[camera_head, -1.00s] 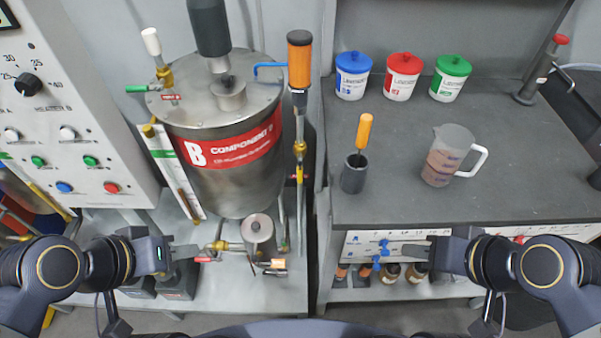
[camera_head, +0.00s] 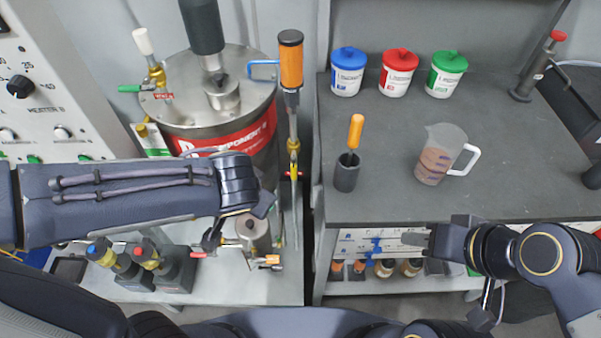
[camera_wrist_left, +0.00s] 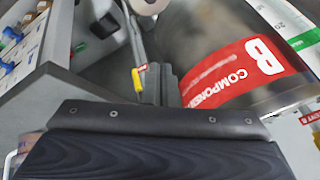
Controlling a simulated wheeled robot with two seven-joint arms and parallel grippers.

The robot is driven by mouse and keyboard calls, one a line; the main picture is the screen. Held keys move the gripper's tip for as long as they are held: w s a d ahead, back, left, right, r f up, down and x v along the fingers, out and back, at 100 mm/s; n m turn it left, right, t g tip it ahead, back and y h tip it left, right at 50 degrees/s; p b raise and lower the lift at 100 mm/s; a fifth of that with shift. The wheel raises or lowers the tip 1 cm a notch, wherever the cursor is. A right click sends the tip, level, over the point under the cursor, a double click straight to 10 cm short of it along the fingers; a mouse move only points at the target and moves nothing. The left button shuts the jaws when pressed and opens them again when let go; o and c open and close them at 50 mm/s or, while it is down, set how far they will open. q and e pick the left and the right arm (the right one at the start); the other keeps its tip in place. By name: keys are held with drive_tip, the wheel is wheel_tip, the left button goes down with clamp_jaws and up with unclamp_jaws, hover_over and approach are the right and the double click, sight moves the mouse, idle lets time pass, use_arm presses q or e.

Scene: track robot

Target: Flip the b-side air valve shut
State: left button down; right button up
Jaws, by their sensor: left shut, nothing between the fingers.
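The steel drum (camera_head: 245,108), marked B, stands left of the counter. A vertical pipe on its right carries a brass fitting (camera_head: 294,147) and a small red lever (camera_head: 292,174). Another brass valve with a green lever (camera_head: 131,88) sits at the drum's left. I cannot tell which is the b-side air valve. In the left wrist view, my left gripper (camera_wrist_left: 157,82) is shut and empty near a yellow handle (camera_wrist_left: 137,80). My right gripper (camera_head: 415,239) hovers before the counter.
A measuring jug (camera_head: 437,155), a holder with an orange-handled tool (camera_head: 347,172) and blue, red and green lidded tubs stand on the counter.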

sight(294, 170)
use_arm(q)
drive_tip(key=w+d+f+m+t+h, duration=0.1)
drive_tip(key=d+m, duration=0.2)
drive_tip(key=d, duration=0.8)
drive_tip(key=shift+d+f+m+t, duration=0.15)
drive_tip(key=shift+f+m+t, duration=0.15)
drive_tip(key=shift+f, duration=0.05)
drive_tip(key=shift+w, duration=0.15)
drive_tip(key=w+a+f+p, duration=0.1)
drive_tip(key=w+f, duration=0.7)
drive_tip(key=w, duration=0.1)
drive_tip(key=shift+w+a+p, duration=0.15)
drive_tip(key=shift+a+p, duration=0.2)
drive_tip(key=shift+a, duration=0.05)
